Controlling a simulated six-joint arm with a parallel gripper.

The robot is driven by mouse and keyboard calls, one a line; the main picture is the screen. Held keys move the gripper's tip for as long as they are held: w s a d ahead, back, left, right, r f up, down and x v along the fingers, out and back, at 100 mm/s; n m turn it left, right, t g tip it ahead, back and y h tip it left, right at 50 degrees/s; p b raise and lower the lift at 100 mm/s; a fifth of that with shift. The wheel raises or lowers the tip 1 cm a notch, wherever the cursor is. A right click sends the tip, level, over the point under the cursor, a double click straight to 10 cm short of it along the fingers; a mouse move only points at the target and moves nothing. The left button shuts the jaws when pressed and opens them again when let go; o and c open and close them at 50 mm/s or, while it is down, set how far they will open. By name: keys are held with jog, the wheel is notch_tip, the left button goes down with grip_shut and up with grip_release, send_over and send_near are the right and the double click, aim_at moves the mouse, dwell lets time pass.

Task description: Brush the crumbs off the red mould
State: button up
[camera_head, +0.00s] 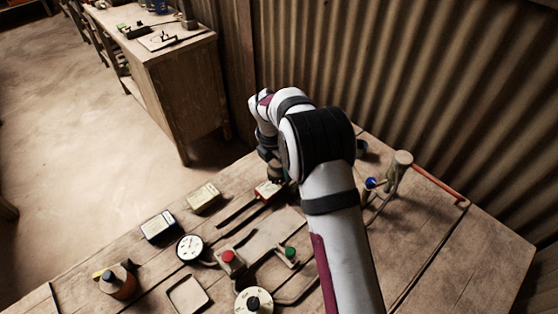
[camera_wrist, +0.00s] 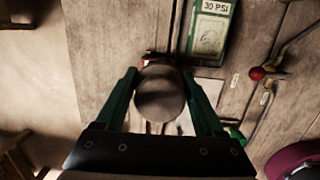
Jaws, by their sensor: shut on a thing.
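My gripper (camera_wrist: 160,88) is shut on a round-topped grey-brown thing (camera_wrist: 160,95), seemingly the brush's handle, seen end-on between the green fingers. Its lower end is hidden in the wrist view. In the head view my gripper (camera_head: 274,174) is low over the bench, partly hidden by my arm. A small red-edged block with a pale top (camera_head: 267,190), which looks like the red mould, lies just below it. A bit of red (camera_wrist: 149,57) shows behind the handle in the wrist view. I cannot tell whether the brush touches the mould, and crumbs cannot be made out.
A red button (camera_head: 228,257), a green button (camera_head: 290,252) and a cream dial (camera_head: 254,300) are nearer. A lever with a red ball (camera_wrist: 257,73) is at right.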

aim_at(263, 193)
jog(key=shift+f, duration=0.8)
jog(key=shift+s+a+f, duration=0.1)
jog(key=shift+f, duration=0.4)
jog(key=shift+c, duration=0.6)
jog(key=shift+s+a+f, duration=0.1)
jog(key=shift+s+a, duration=2.05)
jog(key=shift+w+d, duration=2.25)
jog(key=shift+d, duration=0.05)
jog(key=shift+r, duration=4.1)
